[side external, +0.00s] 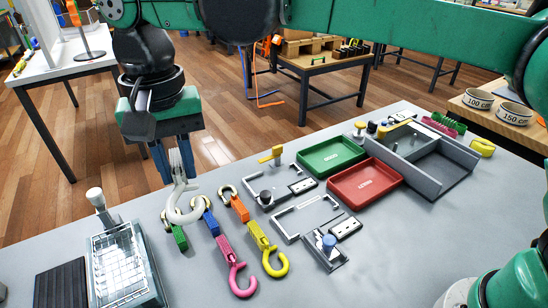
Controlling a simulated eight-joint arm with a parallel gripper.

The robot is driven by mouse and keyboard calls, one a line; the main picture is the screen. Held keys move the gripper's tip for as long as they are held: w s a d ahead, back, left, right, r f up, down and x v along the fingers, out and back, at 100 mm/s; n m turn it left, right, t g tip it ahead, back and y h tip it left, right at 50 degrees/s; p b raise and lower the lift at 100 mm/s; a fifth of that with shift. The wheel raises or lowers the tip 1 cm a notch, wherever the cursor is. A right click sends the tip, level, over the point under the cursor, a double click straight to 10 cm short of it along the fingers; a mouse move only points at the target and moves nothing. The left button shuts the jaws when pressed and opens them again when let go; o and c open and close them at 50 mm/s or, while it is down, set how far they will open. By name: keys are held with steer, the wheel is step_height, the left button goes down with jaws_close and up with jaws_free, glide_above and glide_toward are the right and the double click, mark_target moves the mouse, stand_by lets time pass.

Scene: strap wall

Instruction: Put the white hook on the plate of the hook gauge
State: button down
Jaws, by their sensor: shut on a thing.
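My gripper (175,176) points down over the near left part of the table, its blue fingers shut on the grey-white upper part of the white hook (186,214). The hook's curved end hangs below the fingers, over or just in front of the straps; I cannot tell whether it touches anything. I cannot tell for sure which fixture is the hook gauge. A small dark plate with a blue knob (328,243) stands right of the straps, beside pale bracket-shaped fixtures (305,213). No hook shows on that plate.
Straps with a pink hook (238,280) and a yellow hook (274,262) lie beside the white hook. A green tray (331,156), a red tray (365,180) and a grey divided box (440,178) stand farther right. A wire-lined bin (122,268) stands at left. The front right tabletop is clear.

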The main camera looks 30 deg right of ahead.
steer(key=w+d+f+m, duration=0.1)
steer(key=d+f+m, duration=0.25)
steer(key=d, duration=0.25)
steer(key=w+d+f+m, duration=0.2)
steer(key=d+m, duration=0.2)
steer(key=d, duration=0.1)
steer(key=m, duration=0.8)
glide_toward(314, 212)
steer(key=shift+a, duration=0.1)
steer(key=shift+f, duration=3.2)
steer(key=shift+f, duration=0.2)
steer(key=shift+c, duration=1.2)
jaws_free()
